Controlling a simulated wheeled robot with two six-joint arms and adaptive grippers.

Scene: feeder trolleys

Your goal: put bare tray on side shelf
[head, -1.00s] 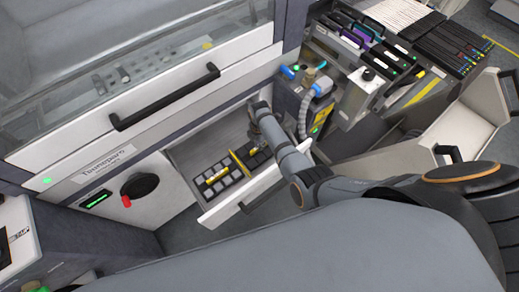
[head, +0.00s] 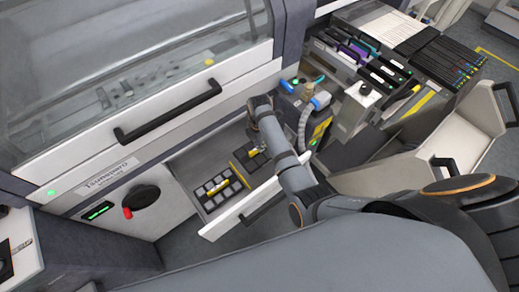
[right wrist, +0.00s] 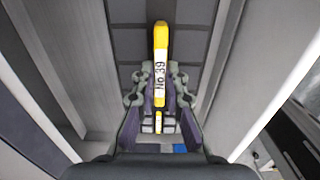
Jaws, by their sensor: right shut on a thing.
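My right gripper (head: 257,147) reaches down over an open drawer and is shut on the yellow handle of a tray. The right wrist view shows this handle (right wrist: 161,50), marked "No 39", between my fingers (right wrist: 160,78). The held tray (right wrist: 130,45) has dark square cells; my arm hides part of it in the head view. I cannot tell how far it is off the drawer floor. A second tray (head: 212,199) with grey blocks and a yellow handle is beside it in the drawer. I cannot tell which surface is the side shelf. My left gripper is out of view.
The drawer's white front (head: 240,207) and side walls stand close around the tray. A connector unit with blue plugs and a hose (head: 303,112) is just right of the drawer. Racks of black cassettes (head: 450,52) and a pale open bin (head: 458,140) are further right.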

